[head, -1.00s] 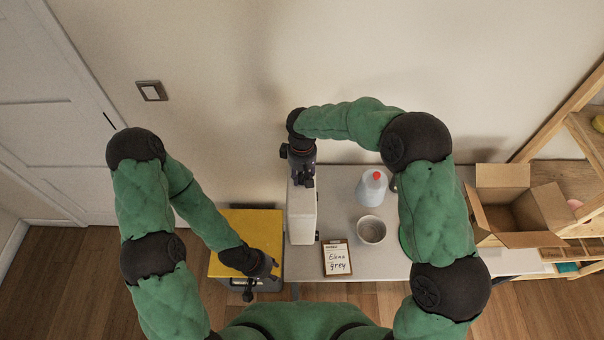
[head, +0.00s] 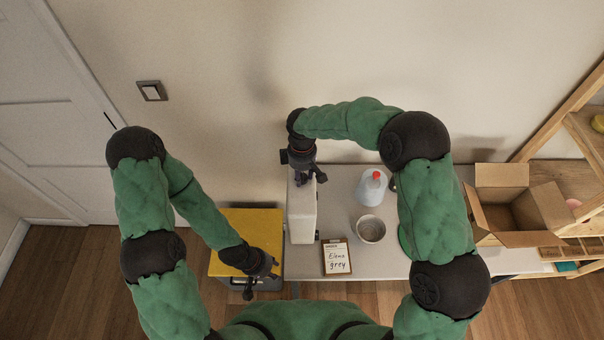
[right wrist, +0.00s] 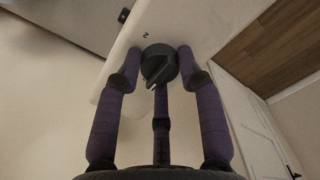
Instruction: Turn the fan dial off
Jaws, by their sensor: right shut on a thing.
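The white box-shaped fan housing (head: 302,222) stands at the left end of the table. In the right wrist view the dark round dial (right wrist: 158,66) sits on its pale panel (right wrist: 143,33), beside a small dark mark. The dial has a raised ridge with a light pointer line pointing down and left. My right gripper (right wrist: 158,72) is shut on the dial, its purple fingers around it. In the head view my right gripper (head: 310,178) is at the far end of the housing and hides the dial. My left gripper (head: 262,284) is open and empty by a yellow-topped unit.
The yellow-topped unit (head: 232,226) stands left of the table (head: 340,205). A white bottle with a red cap (head: 372,188), a grey bowl (head: 371,229) and a clipboard (head: 336,257) are on the table. An open cardboard box (head: 502,237) is at right. A wall switch (head: 152,91) is at upper left.

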